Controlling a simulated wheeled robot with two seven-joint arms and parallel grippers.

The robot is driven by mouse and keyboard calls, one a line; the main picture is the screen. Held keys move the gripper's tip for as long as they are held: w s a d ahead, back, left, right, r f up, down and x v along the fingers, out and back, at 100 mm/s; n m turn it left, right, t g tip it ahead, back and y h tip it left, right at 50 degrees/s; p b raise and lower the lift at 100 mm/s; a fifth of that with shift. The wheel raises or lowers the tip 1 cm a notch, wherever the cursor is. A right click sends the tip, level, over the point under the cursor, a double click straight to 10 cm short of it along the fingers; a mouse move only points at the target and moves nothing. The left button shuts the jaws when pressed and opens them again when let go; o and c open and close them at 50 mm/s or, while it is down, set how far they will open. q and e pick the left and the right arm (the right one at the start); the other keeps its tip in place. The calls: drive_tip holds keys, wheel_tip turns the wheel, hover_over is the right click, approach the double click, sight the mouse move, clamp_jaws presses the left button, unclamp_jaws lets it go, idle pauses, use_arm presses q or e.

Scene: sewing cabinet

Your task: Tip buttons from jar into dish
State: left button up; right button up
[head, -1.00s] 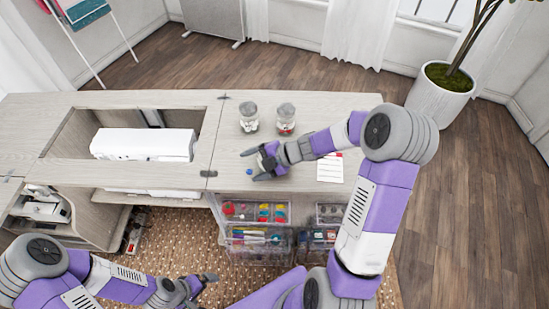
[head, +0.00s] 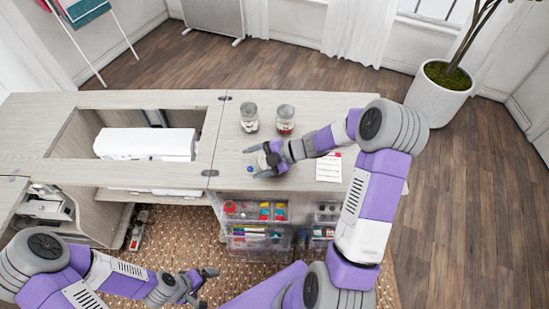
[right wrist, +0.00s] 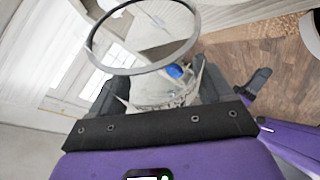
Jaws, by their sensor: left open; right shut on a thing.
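My right gripper (head: 257,162) is above the cabinet top, its fingers pointing left. It is shut on a clear jar, hard to make out in the head view. In the right wrist view a grey ring (right wrist: 92,42), seemingly the jar's rim, shows with clear glass between the fingers. A small blue thing (right wrist: 175,71) shows there, and a blue spot (head: 250,168) shows by the fingers in the head view. I cannot tell whether it is inside the jar. No dish can be made out. My left gripper (head: 204,286) is open and empty at the lower left.
Two lidded jars (head: 249,118) (head: 285,120) stand behind my right gripper. A paper card (head: 328,168) lies to its right. A white sewing machine (head: 145,144) sits in the cabinet opening. Clear drawers (head: 256,211) with colourful supplies are below the front edge.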

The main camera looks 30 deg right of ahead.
sight(254, 154)
drive_tip(key=shift+d+r+m+y+p, duration=0.3)
drive_tip(key=shift+r+y+p, duration=0.25)
drive_tip(key=shift+p, duration=0.5)
wheel_tip(254, 154, up, 3)
drive_tip(key=p, duration=0.3)
wheel_tip(254, 154, down, 4)
drive_tip(key=shift+w+r+b, duration=0.1)
drive_tip(key=shift+r+b, duration=0.15)
drive_tip(key=shift+b, duration=0.75)
drive_tip(key=shift+r, duration=0.1)
